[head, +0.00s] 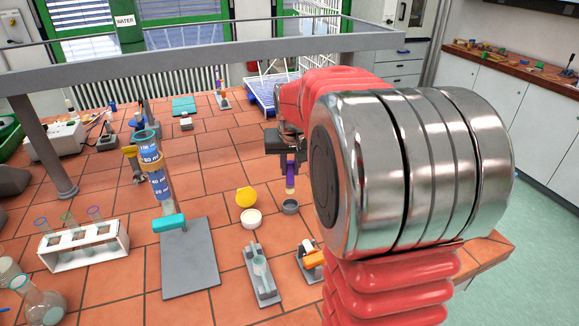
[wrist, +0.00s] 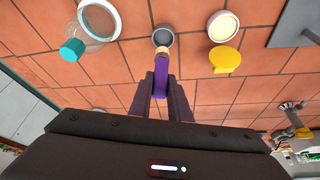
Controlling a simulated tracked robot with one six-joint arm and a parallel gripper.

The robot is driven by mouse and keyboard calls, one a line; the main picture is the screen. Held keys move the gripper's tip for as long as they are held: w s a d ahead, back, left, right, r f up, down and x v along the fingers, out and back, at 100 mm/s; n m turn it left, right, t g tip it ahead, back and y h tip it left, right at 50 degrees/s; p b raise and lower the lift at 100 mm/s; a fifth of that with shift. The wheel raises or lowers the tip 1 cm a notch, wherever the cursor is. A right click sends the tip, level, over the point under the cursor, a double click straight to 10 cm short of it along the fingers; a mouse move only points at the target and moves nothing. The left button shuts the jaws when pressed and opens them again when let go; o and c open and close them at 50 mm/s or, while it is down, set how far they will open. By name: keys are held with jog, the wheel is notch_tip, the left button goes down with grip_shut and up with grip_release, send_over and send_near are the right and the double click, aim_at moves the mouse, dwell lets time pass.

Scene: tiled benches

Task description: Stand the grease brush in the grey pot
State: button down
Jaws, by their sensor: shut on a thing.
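My gripper (head: 289,158) is shut on the grease brush (head: 290,169), which has a purple handle and a pale lower end. The brush hangs roughly upright, pale end down. In the wrist view the brush (wrist: 161,76) sits between the two dark fingers of my gripper (wrist: 161,92). The small grey pot (head: 290,206) stands on the tiles just below the brush in the head view. In the wrist view the brush's end overlaps the near rim of the grey pot (wrist: 163,36). The end appears above the pot; the exact height gap is unclear.
A white pot (head: 251,218) and a yellow lid (head: 246,197) lie left of the grey pot. A grey tray (head: 264,289) and an orange-handled tool (head: 313,259) are nearer. A rail (head: 200,57) crosses above the bench.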

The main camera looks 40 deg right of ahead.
aim_at(291, 182)
jog(key=shift+f, duration=1.7)
jog(key=shift+f, duration=0.1)
jog(key=shift+f, duration=1.4)
jog(key=c, duration=1.6)
grip_release()
jog(key=shift+o, duration=0.2)
jog(key=shift+s, duration=0.1)
